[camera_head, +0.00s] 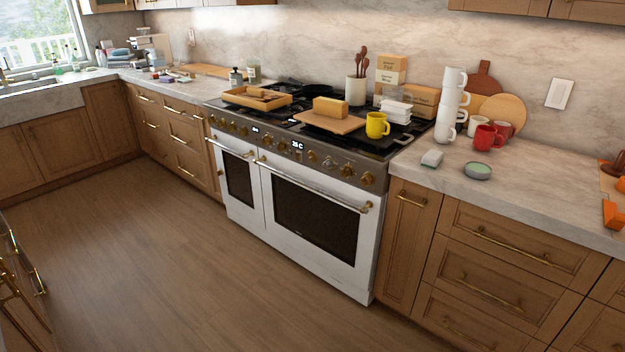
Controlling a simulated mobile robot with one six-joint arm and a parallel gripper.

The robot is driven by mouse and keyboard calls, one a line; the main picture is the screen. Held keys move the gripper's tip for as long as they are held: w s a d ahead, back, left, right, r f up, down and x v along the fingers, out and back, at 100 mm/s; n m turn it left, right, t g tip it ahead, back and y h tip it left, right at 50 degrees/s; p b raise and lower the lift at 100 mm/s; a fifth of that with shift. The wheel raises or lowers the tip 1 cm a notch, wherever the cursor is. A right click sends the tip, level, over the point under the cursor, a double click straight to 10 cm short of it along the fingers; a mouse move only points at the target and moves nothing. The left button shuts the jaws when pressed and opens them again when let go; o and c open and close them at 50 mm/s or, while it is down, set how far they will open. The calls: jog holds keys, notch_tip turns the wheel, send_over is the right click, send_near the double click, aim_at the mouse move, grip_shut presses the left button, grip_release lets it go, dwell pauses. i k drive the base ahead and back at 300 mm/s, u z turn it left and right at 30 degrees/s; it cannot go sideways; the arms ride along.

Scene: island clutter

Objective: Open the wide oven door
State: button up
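The wide oven door (312,262) is the right-hand white door of the range, with a dark window. It looks shut. Its long bar handle (312,186) runs along the top edge, with brass-coloured ends. The narrow oven door (238,180) is to its left and also looks shut. A dark control panel (285,146) with brass knobs and small lit displays sits above both doors. My gripper is not in view, so its state does not show.
Wooden floor (190,270) in front of the range is clear. Drawers with brass pulls (490,305) flank it on the right. A yellow mug (376,125), a cutting board and a wooden tray (257,97) stand on the cooktop. Another cabinet edge (20,285) shows at lower left.

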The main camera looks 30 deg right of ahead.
aim_at(337, 223)
jog(key=u, duration=0.05)
jog(key=i, duration=1.3)
jog(key=u, duration=0.5)
